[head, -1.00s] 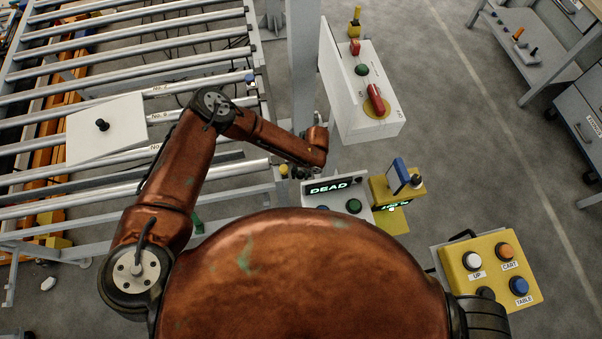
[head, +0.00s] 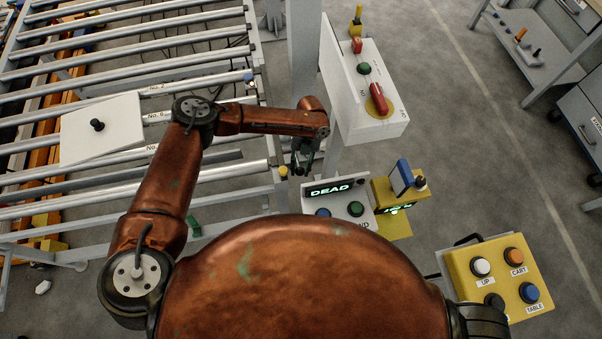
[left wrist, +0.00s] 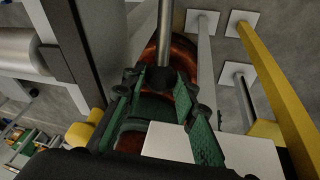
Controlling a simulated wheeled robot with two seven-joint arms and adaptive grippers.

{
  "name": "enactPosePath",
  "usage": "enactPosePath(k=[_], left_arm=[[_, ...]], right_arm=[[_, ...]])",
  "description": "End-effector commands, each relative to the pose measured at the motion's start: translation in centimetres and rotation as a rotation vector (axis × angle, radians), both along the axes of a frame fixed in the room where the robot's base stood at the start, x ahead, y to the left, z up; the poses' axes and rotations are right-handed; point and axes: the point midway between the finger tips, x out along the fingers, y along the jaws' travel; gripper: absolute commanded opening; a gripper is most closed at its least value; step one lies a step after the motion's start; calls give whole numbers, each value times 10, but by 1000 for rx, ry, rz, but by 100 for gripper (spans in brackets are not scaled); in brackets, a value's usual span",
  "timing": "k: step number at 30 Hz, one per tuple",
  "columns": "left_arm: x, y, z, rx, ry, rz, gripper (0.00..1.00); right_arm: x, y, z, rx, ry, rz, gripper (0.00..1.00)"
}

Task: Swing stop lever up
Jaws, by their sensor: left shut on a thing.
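My left gripper (head: 302,168) hangs from the wrist at the right edge of the roller table, beside the grey post. In the left wrist view its green-padded fingers (left wrist: 163,88) are on both sides of a dark round knob (left wrist: 160,79) at the end of a metal rod (left wrist: 165,35). I take this rod and knob to be the stop lever, held by the knob. In the head view the lever is hidden behind my wrist and gripper, so its angle is unclear there. My right gripper is not in view.
A panel reading DEAD (head: 331,190) with blue and green buttons stands just below the gripper. A yellow box with a blue paddle (head: 401,177) is beside it. A white box with a red handle (head: 378,98) stands right of the post. A yellow button box (head: 505,273) is lower right.

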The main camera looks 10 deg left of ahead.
Motion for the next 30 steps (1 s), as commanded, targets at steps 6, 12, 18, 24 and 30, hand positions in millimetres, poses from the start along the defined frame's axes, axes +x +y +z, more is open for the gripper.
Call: enactPosePath(k=[6,12,18,24,30], left_arm=[[9,3,15,-18,55,0,0],[18,6,27,-17,49,1,0],[23,8,32,-15,45,2,0],[25,9,33,-13,43,3,0],[25,9,33,-13,43,4,0]], right_arm=[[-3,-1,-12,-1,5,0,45],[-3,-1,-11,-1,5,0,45],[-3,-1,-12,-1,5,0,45],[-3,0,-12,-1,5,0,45],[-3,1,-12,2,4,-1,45]])
